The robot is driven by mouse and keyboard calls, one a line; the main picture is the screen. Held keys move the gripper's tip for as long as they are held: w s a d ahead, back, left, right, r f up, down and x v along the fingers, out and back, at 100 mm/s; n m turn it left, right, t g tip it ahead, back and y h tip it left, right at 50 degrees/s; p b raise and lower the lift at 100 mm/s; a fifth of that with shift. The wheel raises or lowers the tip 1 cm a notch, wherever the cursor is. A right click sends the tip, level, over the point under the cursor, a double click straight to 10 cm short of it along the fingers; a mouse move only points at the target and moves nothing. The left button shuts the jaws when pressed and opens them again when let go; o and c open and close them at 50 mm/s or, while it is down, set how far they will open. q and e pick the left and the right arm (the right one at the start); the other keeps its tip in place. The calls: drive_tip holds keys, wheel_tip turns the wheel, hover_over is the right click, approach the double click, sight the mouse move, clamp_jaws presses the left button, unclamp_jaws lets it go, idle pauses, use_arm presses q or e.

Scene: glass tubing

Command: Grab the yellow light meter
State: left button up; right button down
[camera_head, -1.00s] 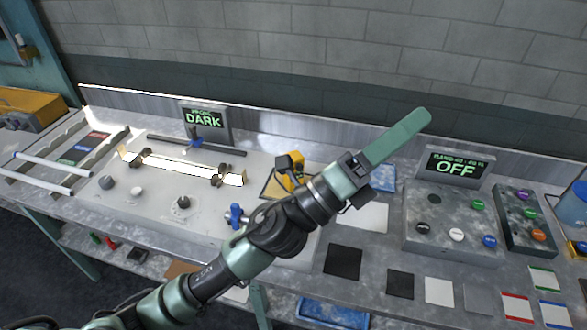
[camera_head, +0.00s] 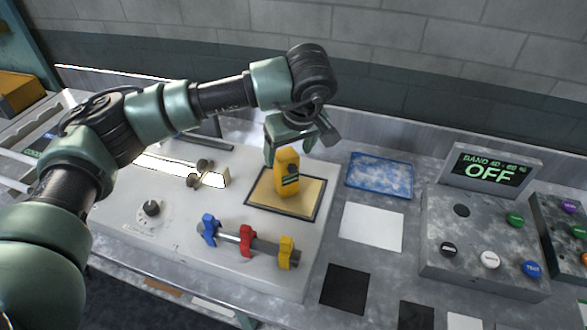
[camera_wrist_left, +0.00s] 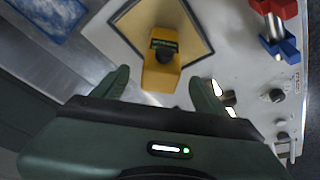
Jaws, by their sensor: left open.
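The yellow light meter (camera_head: 287,174) stands upright on a tan pad with a dark border (camera_head: 262,194), on the light grey bench panel. My left gripper (camera_head: 290,143) is just above and behind it, pointing down, with its fingers apart. In the left wrist view, the yellow light meter (camera_wrist_left: 165,62) shows ahead of the gap between the open fingers of my left gripper (camera_wrist_left: 160,88). Its dark display and round knob face up in that view. Nothing is held. My right gripper is in neither view.
A rail with blue, red and yellow clamps (camera_head: 246,239) lies in front of the pad. A blue tray (camera_head: 380,175) and a white card (camera_head: 372,227) lie to the right. A control box (camera_head: 478,240) with an OFF display (camera_head: 490,172) stands farther right.

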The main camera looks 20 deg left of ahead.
sight(286, 173)
use_arm(q)
drive_tip(key=shift+w+a+r, duration=0.1)
drive_tip(key=shift+a, duration=0.25)
drive_tip(key=shift+a+f+y+p, duration=0.2)
drive_tip(key=shift+f+p, duration=0.15)
drive_tip(key=shift+f, duration=0.15)
drive_tip(key=shift+a+f+y+p, duration=0.1)
drive_tip(key=shift+a+f+p, duration=0.15)
drive_tip(key=shift+f, duration=0.2)
drive_tip(key=p+x, duration=0.1)
drive_tip(key=x, duration=0.2)
drive_tip(key=d+p+x, duration=0.1)
drive_tip(key=shift+w+a+f+p, duration=0.1)
drive_tip(key=shift+w+f+p, duration=0.25)
drive_tip(key=shift+w, duration=0.05)
drive_tip(key=shift+a+f, duration=0.1)
drive_tip(key=shift+f, duration=0.15)
drive_tip(key=shift+c, duration=1.2)
drive_tip(key=shift+w, duration=0.1)
clamp_jaws()
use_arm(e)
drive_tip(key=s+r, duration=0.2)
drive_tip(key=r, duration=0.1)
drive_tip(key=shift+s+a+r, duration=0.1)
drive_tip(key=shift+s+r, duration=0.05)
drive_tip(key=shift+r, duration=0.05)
